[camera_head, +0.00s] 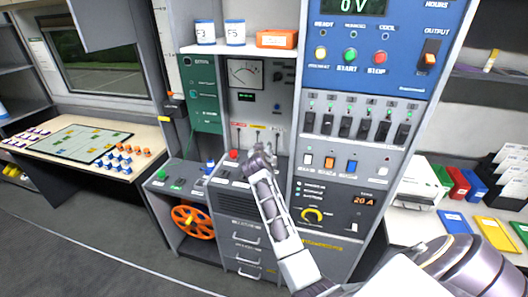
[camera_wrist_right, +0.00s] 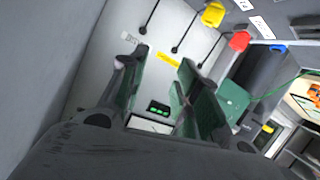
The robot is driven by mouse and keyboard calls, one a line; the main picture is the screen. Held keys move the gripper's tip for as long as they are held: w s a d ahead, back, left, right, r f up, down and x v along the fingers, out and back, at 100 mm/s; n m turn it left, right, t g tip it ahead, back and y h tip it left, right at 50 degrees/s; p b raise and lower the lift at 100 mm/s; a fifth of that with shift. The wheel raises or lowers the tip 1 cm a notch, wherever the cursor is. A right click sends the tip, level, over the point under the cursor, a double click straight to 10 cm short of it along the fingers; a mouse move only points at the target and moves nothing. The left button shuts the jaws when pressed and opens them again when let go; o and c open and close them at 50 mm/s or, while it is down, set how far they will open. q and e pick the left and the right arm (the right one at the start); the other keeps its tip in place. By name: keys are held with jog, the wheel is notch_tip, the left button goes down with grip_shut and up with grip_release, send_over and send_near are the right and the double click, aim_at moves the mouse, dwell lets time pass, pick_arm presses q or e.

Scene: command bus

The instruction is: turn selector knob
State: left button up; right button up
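My right gripper (camera_head: 262,152) is raised in front of the recess below the meter panel. In the wrist view its two green-padded fingers (camera_wrist_right: 158,72) are spread apart with nothing between them. A dark knob-like control (camera_head: 279,77) sits right of the analog meter, above the gripper and apart from it. A round knob with a yellow arc (camera_head: 313,215) is on the grey lower panel, right of my forearm. I cannot tell which of these is the selector knob. My left gripper is not in view.
Levers with yellow (camera_wrist_right: 213,14), red (camera_wrist_right: 238,40) and blue tips stand near the gripper. A blue panel (camera_head: 372,45) with buttons and a row of black switches (camera_head: 362,124) rise on the right. A map table (camera_head: 88,143) is at left; open floor lies in front.

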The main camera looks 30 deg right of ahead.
jog(key=shift+s+f, duration=0.1)
jog(key=shift+f, duration=0.2)
